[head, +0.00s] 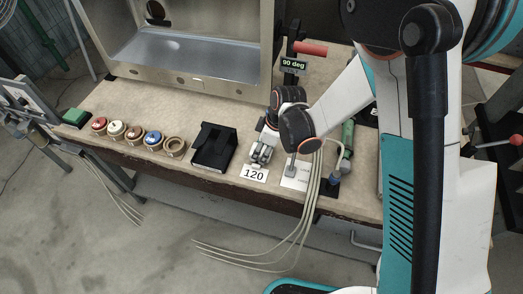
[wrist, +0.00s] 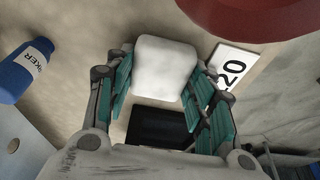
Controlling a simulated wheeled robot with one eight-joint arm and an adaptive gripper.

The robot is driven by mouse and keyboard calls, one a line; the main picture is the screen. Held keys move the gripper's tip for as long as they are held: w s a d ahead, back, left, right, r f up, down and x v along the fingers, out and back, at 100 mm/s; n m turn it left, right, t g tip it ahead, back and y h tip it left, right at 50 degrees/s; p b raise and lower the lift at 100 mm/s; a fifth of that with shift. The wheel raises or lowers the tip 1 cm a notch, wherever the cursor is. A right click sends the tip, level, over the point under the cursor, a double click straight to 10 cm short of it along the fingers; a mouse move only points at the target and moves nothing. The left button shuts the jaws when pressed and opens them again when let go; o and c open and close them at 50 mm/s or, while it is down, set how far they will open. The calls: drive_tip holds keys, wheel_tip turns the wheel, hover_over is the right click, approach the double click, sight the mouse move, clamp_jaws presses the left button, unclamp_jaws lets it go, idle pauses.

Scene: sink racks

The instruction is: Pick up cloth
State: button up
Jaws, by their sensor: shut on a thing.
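In the wrist view a white, rounded, block-shaped thing, which looks like the cloth (wrist: 165,67), sits between the fingertips of my gripper (wrist: 163,85). The teal-padded fingers are on both sides of it and shut on it. In the head view my gripper (head: 262,151) is low over the front of the workbench, just behind the "120" card (head: 254,174). The cloth cannot be made out clearly there, as the fingers hide it. Whether it touches the bench cannot be told.
A black box (head: 213,147) stands left of my gripper. Several round containers and a green block (head: 76,118) line the bench's left front. A metal cabinet (head: 190,55) stands behind. Cables hang over the front edge. A blue bottle (wrist: 25,70) shows in the wrist view.

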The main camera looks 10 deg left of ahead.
drive_tip(key=shift+r, duration=0.1)
wheel_tip(320, 180, up, 20)
drive_tip(key=p, duration=0.6)
